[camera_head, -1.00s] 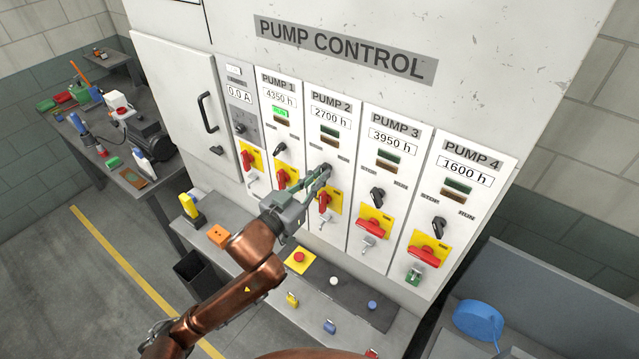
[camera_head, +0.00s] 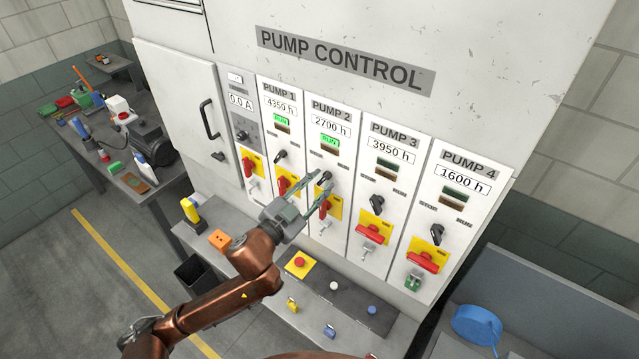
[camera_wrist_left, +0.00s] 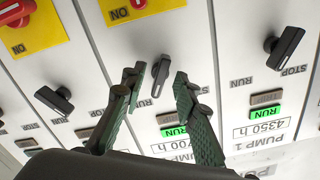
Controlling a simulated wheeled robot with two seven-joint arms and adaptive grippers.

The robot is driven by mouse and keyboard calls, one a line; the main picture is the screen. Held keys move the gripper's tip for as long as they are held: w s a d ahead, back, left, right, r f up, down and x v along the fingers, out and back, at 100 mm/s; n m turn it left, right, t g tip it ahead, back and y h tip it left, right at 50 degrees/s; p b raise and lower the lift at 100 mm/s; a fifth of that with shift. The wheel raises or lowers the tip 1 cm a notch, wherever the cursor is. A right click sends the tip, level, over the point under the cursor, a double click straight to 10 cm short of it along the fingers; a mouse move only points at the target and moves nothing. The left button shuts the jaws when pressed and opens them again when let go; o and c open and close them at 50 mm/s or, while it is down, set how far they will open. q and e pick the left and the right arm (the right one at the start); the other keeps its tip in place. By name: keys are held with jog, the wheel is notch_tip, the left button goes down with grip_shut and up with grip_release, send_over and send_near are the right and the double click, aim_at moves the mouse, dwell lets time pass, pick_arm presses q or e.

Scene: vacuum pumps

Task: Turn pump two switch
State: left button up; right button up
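The pump 2 panel (camera_head: 329,119) has a small black rotary switch (camera_head: 326,176) below its hours label. Its green RUN lamp (camera_head: 330,141) is lit. In the left wrist view the same black switch (camera_wrist_left: 160,76) lies between my fingertips, with a visible gap on both sides, and the lit RUN lamp (camera_wrist_left: 172,132) is behind the fingers. My left gripper (camera_head: 318,184) is open in front of the panel, just below the switch; it also shows in the left wrist view (camera_wrist_left: 158,88). My right gripper is not in view.
Red handles on yellow plates sit under the switches, including pump 2's (camera_head: 325,208) close to my fingers and pump 3's (camera_head: 372,231). Pump 1's switch (camera_head: 280,156) is to the left, pump 3's (camera_head: 376,203) to the right. A ledge with a red button (camera_head: 299,262) juts out below.

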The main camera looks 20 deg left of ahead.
pick_arm(q)
jog(key=shift+v, duration=0.85)
jog(key=p+v, duration=0.2)
jog(key=v, duration=0.4)
dwell(0.4)
